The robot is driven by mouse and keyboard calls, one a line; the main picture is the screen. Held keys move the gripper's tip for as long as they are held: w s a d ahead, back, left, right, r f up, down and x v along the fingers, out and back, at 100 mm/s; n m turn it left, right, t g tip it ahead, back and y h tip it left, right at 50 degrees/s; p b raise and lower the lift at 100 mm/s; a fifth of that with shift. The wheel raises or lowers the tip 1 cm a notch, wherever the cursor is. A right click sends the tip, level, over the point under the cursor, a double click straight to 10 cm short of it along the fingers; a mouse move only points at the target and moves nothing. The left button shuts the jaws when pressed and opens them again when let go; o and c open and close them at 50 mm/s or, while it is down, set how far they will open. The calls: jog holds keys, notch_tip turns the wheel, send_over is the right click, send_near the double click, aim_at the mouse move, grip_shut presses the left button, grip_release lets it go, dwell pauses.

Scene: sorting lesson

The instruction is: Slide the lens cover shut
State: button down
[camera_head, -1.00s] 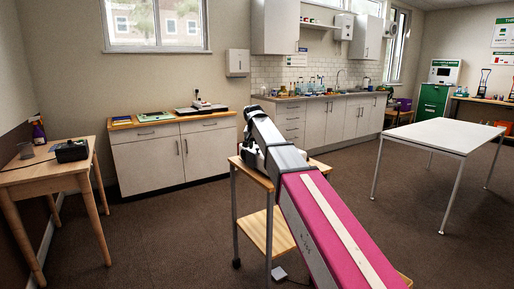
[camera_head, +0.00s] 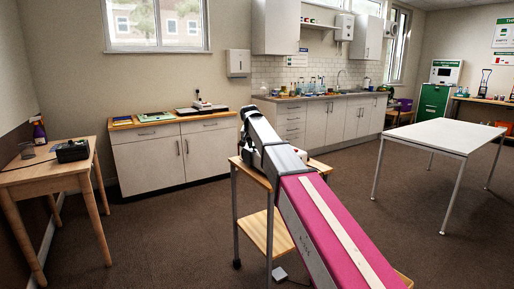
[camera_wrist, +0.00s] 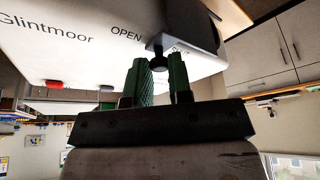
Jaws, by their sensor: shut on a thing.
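A second word is partly hidden. A dark grey lens cover (camera_wrist: 190,25) sits at its right, with a dark knob (camera_wrist: 158,60) sticking out. My gripper (camera_wrist: 163,72) has its green fingers either side of the knob, shut on it. In the head view my arm hides the gripper and most of the device (camera_head: 320,167), which stands on a wooden-topped trolley.
The trolley (camera_head: 258,230) has a lower shelf. A white table (camera_head: 445,135) stands at the right and a wooden table (camera_head: 45,175) at the left. Cabinets (camera_head: 155,165) line the back wall.

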jog(key=w+a, duration=0.2)
jog(key=w, duration=0.1)
jog(key=shift+w+a+r, duration=0.1)
jog(key=shift+w+a, duration=0.05)
jog(key=shift+w, duration=0.1)
jog(key=c, duration=1)
grip_release()
jog(key=v, duration=1)
jog(key=shift+s+r, duration=0.1)
jog(key=shift+r, duration=0.25)
